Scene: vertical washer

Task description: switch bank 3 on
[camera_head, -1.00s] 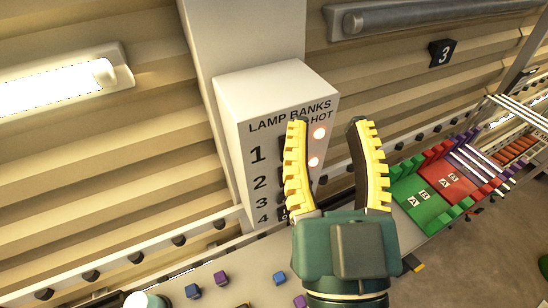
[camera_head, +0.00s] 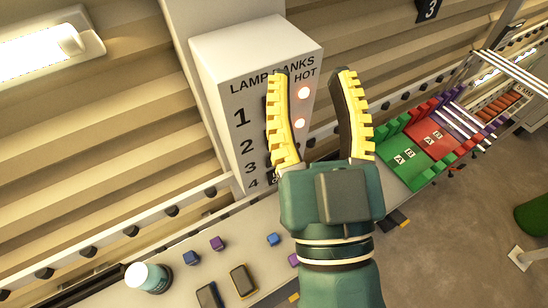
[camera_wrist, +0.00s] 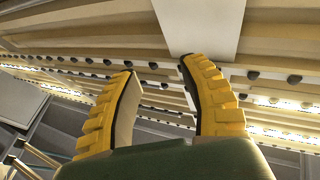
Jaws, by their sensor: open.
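The white lamp banks box (camera_head: 228,84) is fixed to a pale post in the head view. Its front has the labels LAMP BANKS and HOT, and a column of numbers 1 to 4. My gripper (camera_head: 310,75) is open and empty, with yellow ridged fingers pointing up in front of the box. Its left finger covers most of the switch column, so the bank 3 switch beside the number 3 (camera_head: 250,167) is largely hidden. The wrist view shows the open fingers (camera_wrist: 160,75) but no switches.
Below the box is a pale bench (camera_head: 215,275) with small blue and purple blocks and a white-capped jar (camera_head: 148,278). Green and red racks (camera_head: 412,160) stand to the right. A lit lamp tube (camera_head: 40,48) is on the left wall.

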